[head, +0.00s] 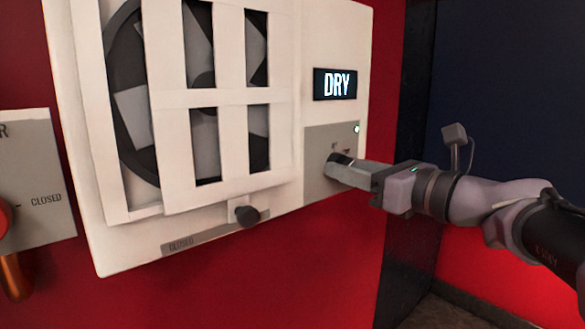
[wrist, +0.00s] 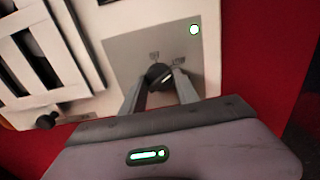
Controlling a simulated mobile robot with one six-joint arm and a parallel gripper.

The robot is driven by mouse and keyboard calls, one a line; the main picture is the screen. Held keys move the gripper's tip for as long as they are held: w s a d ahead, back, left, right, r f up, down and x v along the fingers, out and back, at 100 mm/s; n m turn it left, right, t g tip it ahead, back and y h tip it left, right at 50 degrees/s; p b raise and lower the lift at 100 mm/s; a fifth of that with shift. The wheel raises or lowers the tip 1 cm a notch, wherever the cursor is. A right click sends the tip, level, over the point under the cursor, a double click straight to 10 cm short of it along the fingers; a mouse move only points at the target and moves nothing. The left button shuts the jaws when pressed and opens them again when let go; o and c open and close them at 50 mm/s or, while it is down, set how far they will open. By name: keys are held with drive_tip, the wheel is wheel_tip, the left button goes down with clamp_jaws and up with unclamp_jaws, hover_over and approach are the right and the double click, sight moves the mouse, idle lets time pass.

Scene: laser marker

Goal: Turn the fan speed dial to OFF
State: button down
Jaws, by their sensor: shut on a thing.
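The fan speed dial (wrist: 158,73) is a dark round knob with a light pointer mark, on a grey plate (wrist: 125,52) of the white panel. My gripper (wrist: 160,80) is shut on the dial, one finger on each side of it. In the head view, my gripper (head: 342,165) reaches the dial from the right and covers most of it. A green light (wrist: 194,29) glows at the plate's upper right.
A display (head: 335,84) on the white panel (head: 290,20) reads "DRY". A slatted white shutter (head: 160,150) covers a fan to the left, with a dark slider knob (head: 247,215) below it. A grey plate marked "CLOSED" (head: 42,180) with a red valve is at far left.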

drive_tip(key=shift+f+n+b, duration=0.1)
drive_tip(key=shift+n+b, duration=0.2)
drive_tip(key=shift+b, duration=0.1)
drive_tip(key=shift+n+b, duration=5.6)
drive_tip(key=shift+b, duration=0.2)
drive_tip(key=c, duration=0.9)
unclamp_jaws()
drive_tip(key=shift+w, duration=0.1)
drive_tip(key=shift+d, duration=0.1)
